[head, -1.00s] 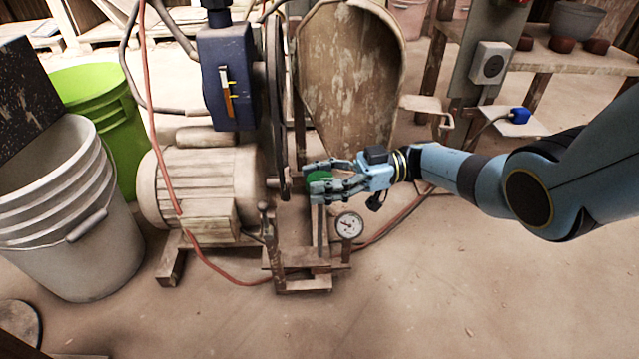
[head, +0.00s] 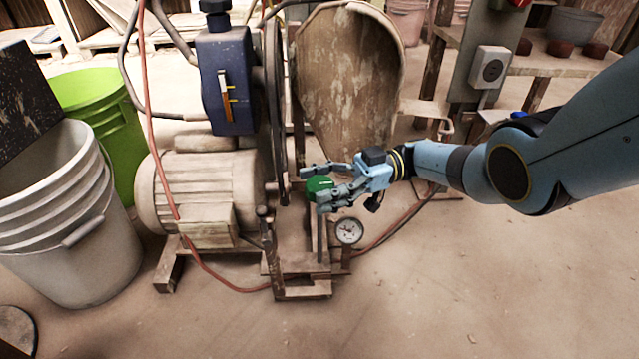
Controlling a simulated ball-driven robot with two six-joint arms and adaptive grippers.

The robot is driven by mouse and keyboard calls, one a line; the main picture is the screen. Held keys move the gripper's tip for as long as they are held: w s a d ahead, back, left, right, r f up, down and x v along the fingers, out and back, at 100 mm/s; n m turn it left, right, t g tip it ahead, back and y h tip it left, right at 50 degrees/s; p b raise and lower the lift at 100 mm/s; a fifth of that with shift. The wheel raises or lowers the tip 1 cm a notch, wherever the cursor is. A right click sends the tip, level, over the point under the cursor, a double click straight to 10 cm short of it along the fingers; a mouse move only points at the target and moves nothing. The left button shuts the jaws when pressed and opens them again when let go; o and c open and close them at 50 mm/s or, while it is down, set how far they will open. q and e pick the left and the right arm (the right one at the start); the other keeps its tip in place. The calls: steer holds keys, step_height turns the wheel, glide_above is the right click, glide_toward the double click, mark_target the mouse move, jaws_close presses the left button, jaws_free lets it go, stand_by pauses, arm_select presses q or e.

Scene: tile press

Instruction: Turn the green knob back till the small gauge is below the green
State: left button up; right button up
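The green knob (head: 318,186) sits on top of a thin upright stem at the front of the machine. My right gripper (head: 311,188) is open, its two fingers spread on either side of the knob, one behind it and one in front. I cannot tell if either finger touches it. The small round gauge (head: 349,231) with a white face stands just below and right of the knob. Its needle and coloured band are too small to read. My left gripper is not in view.
A motor (head: 205,190) and a dark blue box (head: 228,80) stand left of the knob, with a large wheel between. A white bucket (head: 75,225) and a green bucket (head: 105,120) stand at left. A red hose (head: 390,228) runs behind the gauge. The right floor is clear.

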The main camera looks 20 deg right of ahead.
steer(key=shift+o, duration=0.2)
step_height(320, 180, up, 10)
stand_by(0.7)
